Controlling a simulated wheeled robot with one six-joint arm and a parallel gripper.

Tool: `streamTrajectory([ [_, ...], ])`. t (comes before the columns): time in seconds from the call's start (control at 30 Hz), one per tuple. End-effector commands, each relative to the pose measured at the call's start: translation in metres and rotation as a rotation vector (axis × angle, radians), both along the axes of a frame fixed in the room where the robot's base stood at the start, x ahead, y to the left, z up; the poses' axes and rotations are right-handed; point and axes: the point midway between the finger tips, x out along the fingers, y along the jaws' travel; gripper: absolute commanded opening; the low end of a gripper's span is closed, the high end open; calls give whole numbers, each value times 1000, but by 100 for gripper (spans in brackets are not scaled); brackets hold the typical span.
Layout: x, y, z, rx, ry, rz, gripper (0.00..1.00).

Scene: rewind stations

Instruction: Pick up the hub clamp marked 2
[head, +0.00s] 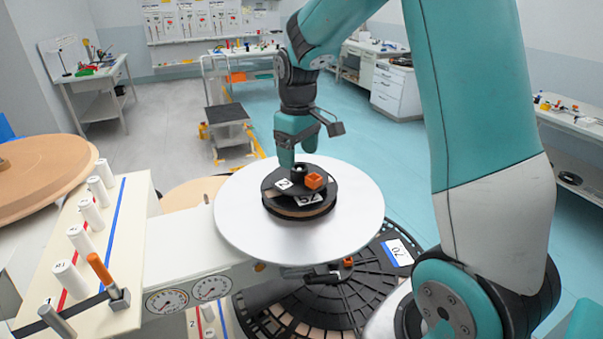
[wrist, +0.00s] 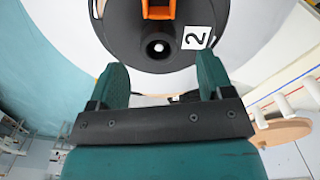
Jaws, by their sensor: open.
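The hub clamp marked 2 (head: 272,183) is a dark round piece with a black knob, an orange block and a white tag reading 2. It sits on top of a dark, low reel (head: 300,213) on the round white plate (head: 352,222). In the wrist view the clamp (wrist: 125,30) fills the top middle, its tag to the right of the knob. My gripper (head: 298,155) points down just above the clamp. In the wrist view its two teal fingers (wrist: 161,75) are apart with nothing between their tips; the knob is just beyond them.
A cream bench (head: 130,215) with white pegs and an orange-handled lever (head: 101,268) stands at left. Two dials (head: 190,295) face front beside the plate. A large black slotted disc (head: 370,290) lies below the plate. Open floor (head: 180,110) lies behind.

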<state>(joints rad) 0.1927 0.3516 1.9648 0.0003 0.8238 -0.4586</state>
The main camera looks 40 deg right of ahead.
Motion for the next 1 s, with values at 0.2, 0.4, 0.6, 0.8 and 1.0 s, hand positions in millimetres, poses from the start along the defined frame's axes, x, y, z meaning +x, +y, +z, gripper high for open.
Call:
streamTrajectory([
  [0.2, 0, -1, -31, 2, 6, 0, 74],
  [0.4, 0, -1, -41, 1, 1, 0, 74],
  [0.6, 0, -1, -41, 1, 1, 0, 58],
  [0.8, 0, -1, -41, 1, 1, 0, 12],
  [1.0, 1, -1, -40, 0, 0, 0, 11],
])
